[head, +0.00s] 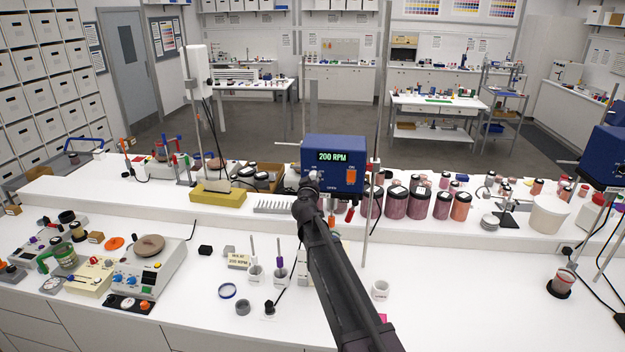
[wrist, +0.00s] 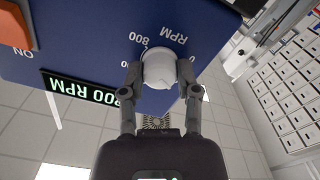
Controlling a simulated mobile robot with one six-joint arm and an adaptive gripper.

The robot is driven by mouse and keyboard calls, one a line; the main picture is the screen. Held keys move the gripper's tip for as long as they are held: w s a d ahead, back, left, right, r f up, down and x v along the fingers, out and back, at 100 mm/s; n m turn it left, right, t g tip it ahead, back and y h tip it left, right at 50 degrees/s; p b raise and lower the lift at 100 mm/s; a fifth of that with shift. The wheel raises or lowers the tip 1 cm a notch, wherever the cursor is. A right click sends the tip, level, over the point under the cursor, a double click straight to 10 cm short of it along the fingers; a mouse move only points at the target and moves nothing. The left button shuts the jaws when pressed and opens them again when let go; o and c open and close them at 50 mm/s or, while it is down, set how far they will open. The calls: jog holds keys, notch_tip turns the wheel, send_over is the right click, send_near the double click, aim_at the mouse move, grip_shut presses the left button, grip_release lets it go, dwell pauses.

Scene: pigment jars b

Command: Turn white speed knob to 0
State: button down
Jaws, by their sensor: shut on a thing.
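The blue stirrer head (head: 345,181) stands at the back of the bench, its green display (head: 332,156) reading 200 RPM. In the wrist view the white speed knob (wrist: 159,68) sits on the blue panel (wrist: 80,30), with "800" and "RPM" printed by it. My gripper (wrist: 159,75) has one finger on each side of the knob and is shut on it. In the head view my gripper (head: 310,185) is at the lower left of the panel and mostly covers the knob. The knob's pointer is hard to make out.
An orange switch (head: 351,175) marked ON is right of the knob. A metal rod (head: 372,200) stands close by on the right. Dark-lidded pigment jars (head: 419,202) stand to the right, and a yellow block (head: 218,193) lies to the left.

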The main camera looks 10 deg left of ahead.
jog(key=shift+n, duration=0.4)
jog(key=n, duration=1.1)
dwell(0.5)
jog(key=shift+c, duration=1.7)
grip_release()
jog(key=s, duration=1.2)
jog(key=shift+a, duration=0.25)
